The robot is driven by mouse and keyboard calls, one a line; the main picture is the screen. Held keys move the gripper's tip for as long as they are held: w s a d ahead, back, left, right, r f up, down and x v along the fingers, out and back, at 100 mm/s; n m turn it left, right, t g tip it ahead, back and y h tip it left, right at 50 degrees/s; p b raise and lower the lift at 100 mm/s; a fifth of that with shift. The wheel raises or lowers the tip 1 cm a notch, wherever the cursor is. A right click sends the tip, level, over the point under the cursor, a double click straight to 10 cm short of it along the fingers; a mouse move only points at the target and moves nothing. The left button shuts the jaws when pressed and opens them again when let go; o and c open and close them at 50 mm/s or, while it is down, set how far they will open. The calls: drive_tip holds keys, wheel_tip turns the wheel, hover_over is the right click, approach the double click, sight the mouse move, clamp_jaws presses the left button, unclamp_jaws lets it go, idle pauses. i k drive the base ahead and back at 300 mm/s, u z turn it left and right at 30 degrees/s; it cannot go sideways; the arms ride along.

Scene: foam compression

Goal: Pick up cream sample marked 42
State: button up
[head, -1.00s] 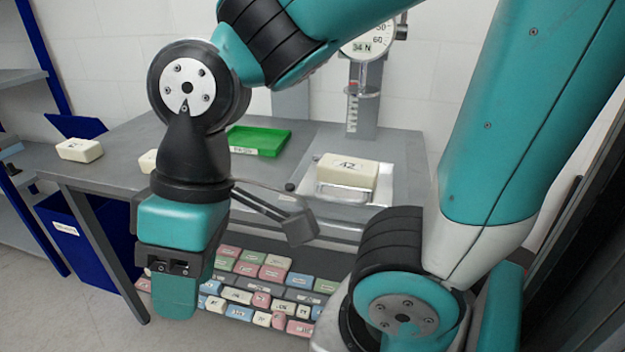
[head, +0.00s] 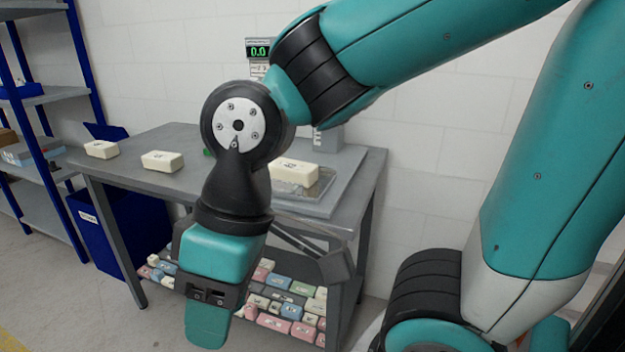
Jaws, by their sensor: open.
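The cream sample marked 42 (head: 295,172) is a pale block lying on the press plate at the right of the grey bench, partly hidden behind my wrist. Its mark is small and hard to read now. My gripper (head: 335,262) shows only in part, as a grey finger on a bar reaching right from my wrist, in front of and below the sample in the picture. No sample shows in it, and it is apart from the block. The other finger is hidden.
Two more cream blocks lie on the bench, one near the middle (head: 162,161) and one at the left end (head: 101,149). A lower shelf holds several coloured blocks (head: 285,295). A blue bin (head: 110,235) stands at the left. A display (head: 259,51) reads 0.0.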

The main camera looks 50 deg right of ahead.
sight(306, 173)
drive_tip(key=z, duration=1)
drive_tip(key=i, duration=1)
drive_tip(key=u, duration=0.05)
drive_tip(key=k, duration=1.05)
drive_tip(key=u, duration=1.45)
drive_tip(key=i, duration=1.3)
drive_tip(key=z, duration=1.7)
